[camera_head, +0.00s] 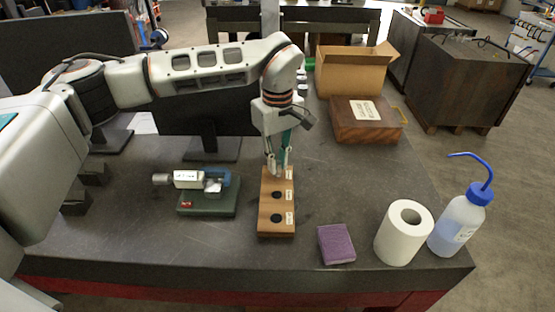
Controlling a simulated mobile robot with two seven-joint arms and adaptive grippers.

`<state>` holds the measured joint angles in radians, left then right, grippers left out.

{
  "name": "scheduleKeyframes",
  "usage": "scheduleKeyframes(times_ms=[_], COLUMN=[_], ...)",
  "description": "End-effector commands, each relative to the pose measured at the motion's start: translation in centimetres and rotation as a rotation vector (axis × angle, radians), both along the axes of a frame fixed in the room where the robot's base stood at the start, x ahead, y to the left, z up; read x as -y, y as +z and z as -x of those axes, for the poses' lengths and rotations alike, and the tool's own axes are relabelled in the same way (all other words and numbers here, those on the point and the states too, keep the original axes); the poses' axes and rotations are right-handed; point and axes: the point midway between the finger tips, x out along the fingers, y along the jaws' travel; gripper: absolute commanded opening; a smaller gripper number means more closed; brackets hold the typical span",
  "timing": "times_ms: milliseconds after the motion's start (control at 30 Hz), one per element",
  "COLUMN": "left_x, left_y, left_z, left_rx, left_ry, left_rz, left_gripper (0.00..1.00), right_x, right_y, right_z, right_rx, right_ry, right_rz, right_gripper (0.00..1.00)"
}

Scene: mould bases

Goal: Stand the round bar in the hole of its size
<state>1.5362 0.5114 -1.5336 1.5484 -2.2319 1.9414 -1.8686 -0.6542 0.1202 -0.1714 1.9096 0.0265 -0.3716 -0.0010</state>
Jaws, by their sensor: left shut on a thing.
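A wooden mould base (264,212) lies on the dark bench with its long side pointing away from me. Two dark round holes show in its top, a middle one (276,195) and a near one (276,218), with small white labels beside them. My left gripper (278,168) points down over the far end of the base and is shut on the round bar. A teal upright piece (286,137), seemingly the bar, shows between the fingers. The bar's lower end and the far end of the base are hidden by the fingers, so I cannot tell whether they touch. My right gripper is out of view.
A green-based device (208,206) stands left of the base. A purple sponge (336,244), a paper roll (403,233) and a blue-capped wash bottle (459,222) stand at the right front. A wooden case (366,121) and a cardboard box (353,75) are behind.

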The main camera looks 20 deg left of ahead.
Motion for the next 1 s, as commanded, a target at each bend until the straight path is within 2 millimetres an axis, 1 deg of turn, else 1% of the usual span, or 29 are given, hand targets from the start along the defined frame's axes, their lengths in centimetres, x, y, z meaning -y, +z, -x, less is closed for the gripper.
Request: scheduleKeyframes(times_ms=[100, 133, 167, 200, 500, 633, 767, 1000], left_x=[0.0, 0.0, 0.0, 0.0, 0.0, 0.0, 0.0, 0.0], left_y=[0.0, 0.0, 0.0, 0.0, 0.0, 0.8, 2.7, 7.7], left_z=[0.0, 0.0, 0.0, 0.0, 0.0, -0.1, -0.1, -0.1], left_rx=[0.001, 0.001, 0.001, 0.0, 0.0, 0.003, 0.005, 0.005], left_ry=[0.0, 0.0, 0.0, 0.0, 0.0, 0.0, 0.001, 0.001], left_rz=[0.001, 0.001, 0.001, 0.0, 0.0, 0.0, -0.001, -0.001], left_gripper=[0.0, 0.21, 0.29, 0.33, 0.33, 0.33, 0.33, 0.33], right_x=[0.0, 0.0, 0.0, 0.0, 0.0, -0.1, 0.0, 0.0], right_y=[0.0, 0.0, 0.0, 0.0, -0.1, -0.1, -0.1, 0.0], right_z=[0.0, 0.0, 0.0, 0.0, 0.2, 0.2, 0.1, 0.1], right_rx=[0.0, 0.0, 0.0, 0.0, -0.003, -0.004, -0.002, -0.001], right_ry=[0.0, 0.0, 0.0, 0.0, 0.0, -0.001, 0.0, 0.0], right_rz=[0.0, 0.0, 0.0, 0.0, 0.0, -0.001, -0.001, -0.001], right_gripper=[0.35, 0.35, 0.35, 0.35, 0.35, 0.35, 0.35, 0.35])
